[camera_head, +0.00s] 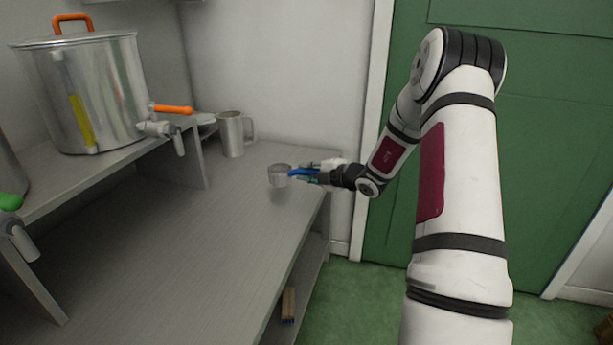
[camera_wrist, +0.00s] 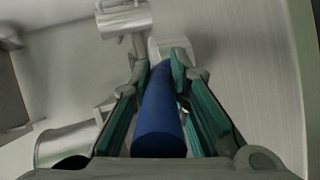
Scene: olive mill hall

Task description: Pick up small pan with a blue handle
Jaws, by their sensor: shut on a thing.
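The small pan (camera_head: 279,176) is a small grey metal cup with a blue handle (camera_head: 302,172). It is at the far right end of the grey bench, and I cannot tell for sure whether it touches the top. My gripper (camera_head: 311,173) is shut on the blue handle from the right side. In the wrist view the blue handle (camera_wrist: 160,118) runs lengthwise between the teal fingers of my gripper (camera_wrist: 160,78). The pan's body shows only partly beyond the fingertips there.
A grey metal mug (camera_head: 232,134) stands behind the pan, near the wall. A large steel pot (camera_head: 90,90) with an orange-handled tap stands on a raised shelf (camera_head: 100,172) at left. The middle of the bench (camera_head: 190,240) is clear. A brush-like object (camera_head: 288,305) lies below.

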